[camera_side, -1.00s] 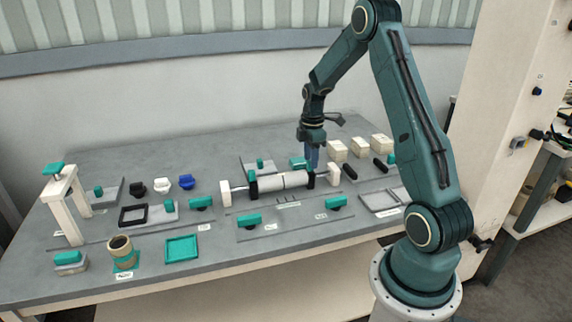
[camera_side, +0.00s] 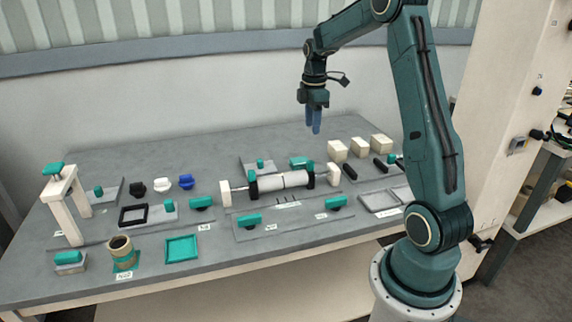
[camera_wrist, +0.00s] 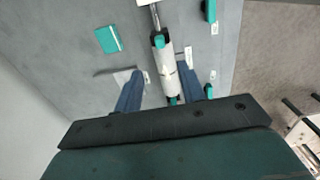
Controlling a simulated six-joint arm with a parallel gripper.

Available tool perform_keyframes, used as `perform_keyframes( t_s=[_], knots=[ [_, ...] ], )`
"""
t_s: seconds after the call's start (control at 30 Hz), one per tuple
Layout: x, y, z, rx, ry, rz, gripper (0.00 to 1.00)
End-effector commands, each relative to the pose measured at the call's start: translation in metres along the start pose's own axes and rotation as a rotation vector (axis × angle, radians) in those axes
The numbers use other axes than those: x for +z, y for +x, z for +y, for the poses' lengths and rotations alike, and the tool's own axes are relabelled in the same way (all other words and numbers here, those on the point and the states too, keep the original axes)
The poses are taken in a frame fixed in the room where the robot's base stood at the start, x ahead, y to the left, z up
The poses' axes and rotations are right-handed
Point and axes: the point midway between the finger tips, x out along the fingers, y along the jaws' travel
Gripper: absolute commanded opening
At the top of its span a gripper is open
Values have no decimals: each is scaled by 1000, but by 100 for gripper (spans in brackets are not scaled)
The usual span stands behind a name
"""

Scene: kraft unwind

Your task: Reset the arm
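My gripper (camera_side: 313,131) hangs in the air above the back of the workbench, fingers pointing down. In the wrist view its two blue fingers (camera_wrist: 162,74) stand well apart with nothing held between them. Below lies a white roll (camera_side: 283,181) on a metal shaft between cream end supports, with black and teal holders. The roll also shows in the wrist view (camera_wrist: 165,62), seen between the fingers from above and clear of them.
Several cream blocks (camera_side: 358,147) stand at the back right near black cylindrical pieces (camera_side: 379,165). A cream stand (camera_side: 65,203), a brown ring-shaped roll (camera_side: 120,248) and a teal tray (camera_side: 181,249) are at the left. The air around my gripper is clear.

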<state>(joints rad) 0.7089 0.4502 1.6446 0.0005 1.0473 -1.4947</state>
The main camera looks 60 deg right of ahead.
Motion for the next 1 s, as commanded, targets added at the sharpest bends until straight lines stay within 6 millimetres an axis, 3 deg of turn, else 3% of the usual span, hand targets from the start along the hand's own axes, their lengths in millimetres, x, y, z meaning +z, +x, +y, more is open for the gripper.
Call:
perform_keyframes(
  t_s=[0.37, 0.57, 1.0],
  knots=[
    [-4, -3, -3, 6, 6, 1, 40],
    [-21, -22, -19, 36, 48, 5, 40],
    [-80, -83, -107, 149, 245, 69, 40]
  ],
)
